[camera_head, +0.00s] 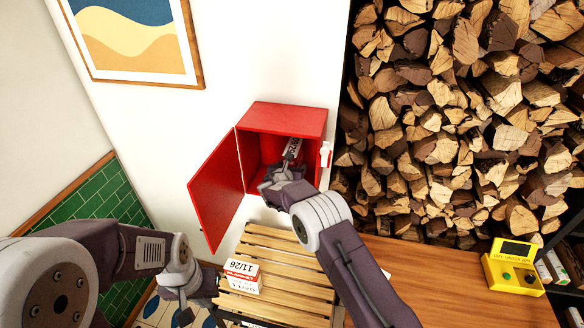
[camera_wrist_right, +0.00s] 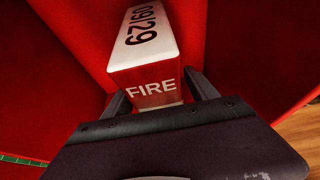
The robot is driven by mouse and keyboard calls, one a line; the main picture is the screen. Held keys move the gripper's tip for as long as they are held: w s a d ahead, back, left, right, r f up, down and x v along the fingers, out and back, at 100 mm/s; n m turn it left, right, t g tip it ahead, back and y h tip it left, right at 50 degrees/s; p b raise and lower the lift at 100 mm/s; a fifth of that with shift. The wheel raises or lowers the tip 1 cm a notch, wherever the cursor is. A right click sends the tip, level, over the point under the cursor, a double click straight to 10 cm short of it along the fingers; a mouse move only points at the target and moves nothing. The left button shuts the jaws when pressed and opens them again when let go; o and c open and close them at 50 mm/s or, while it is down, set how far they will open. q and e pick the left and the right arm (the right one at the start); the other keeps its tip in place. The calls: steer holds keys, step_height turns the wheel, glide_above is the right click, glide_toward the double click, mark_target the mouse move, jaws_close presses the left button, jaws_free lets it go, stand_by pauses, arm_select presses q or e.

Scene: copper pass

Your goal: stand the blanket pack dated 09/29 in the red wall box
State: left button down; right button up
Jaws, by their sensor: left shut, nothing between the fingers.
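The red wall box (camera_head: 287,118) hangs on the white wall with its door (camera_head: 215,190) swung open to the left. The blanket pack dated 09/29 (camera_head: 293,147), white on top with a red FIRE face, is inside the box, tilted in the head view. The right wrist view shows the pack (camera_wrist_right: 145,55) between the fingers of my right gripper (camera_wrist_right: 155,92), which appears shut on it. My right gripper (camera_head: 283,172) reaches into the box opening. My left gripper (camera_head: 207,286) is shut and empty, low beside the slatted rack; its fingertips are hardly visible.
Another white and red pack dated 11/26 (camera_head: 243,276) sits on the wooden slatted rack (camera_head: 290,262). A yellow device (camera_head: 513,272) stands on the wooden counter (camera_head: 450,285) at right. Stacked firewood (camera_head: 440,120) fills the back right. A white latch (camera_head: 325,153) is on the box's right edge.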

steer(key=shift+s+f, duration=0.1)
steer(key=shift+f, duration=0.05)
steer(key=shift+s+a+b, duration=0.15)
steer(key=shift+s+b, duration=0.15)
steer(key=shift+b, duration=0.05)
steer(key=b+v, duration=0.3)
steer(key=v, duration=0.5)
steer(key=shift+r+b, duration=0.35)
steer(key=shift+s, duration=0.1)
